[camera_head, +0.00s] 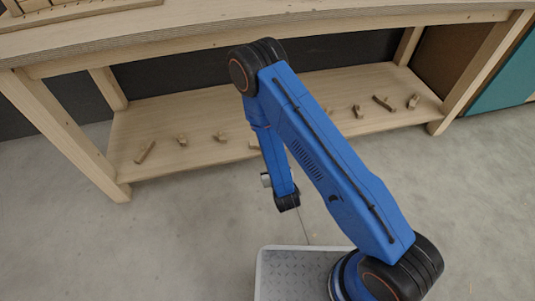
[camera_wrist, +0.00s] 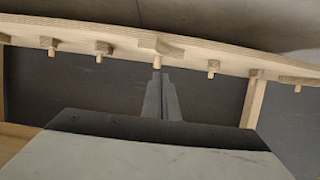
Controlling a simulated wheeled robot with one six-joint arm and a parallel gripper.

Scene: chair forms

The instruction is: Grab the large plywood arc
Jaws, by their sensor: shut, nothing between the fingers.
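My gripper (camera_wrist: 158,76) shows in the wrist view as two grey fingers pressed together, with nothing between them. The wrist view looks upside down, with the floor at the top and the bench's lower shelf (camera_wrist: 225,55) as a pale band. Several small wooden pieces with pegs stand along that shelf; one wider piece (camera_wrist: 160,45) is just beyond my fingertips, apparently apart from them. I cannot tell any large plywood arc for certain in either view. In the head view my fingers are not clearly visible, and my arm hides part of the shelf.
The wooden bench (camera_head: 330,22) spans the back, its lower shelf (camera_head: 310,125) holding several small pieces. A slatted wooden item (camera_head: 70,12) is cut off at the top left. A teal panel (camera_head: 505,75) stands at right. Grey floor in front is clear.

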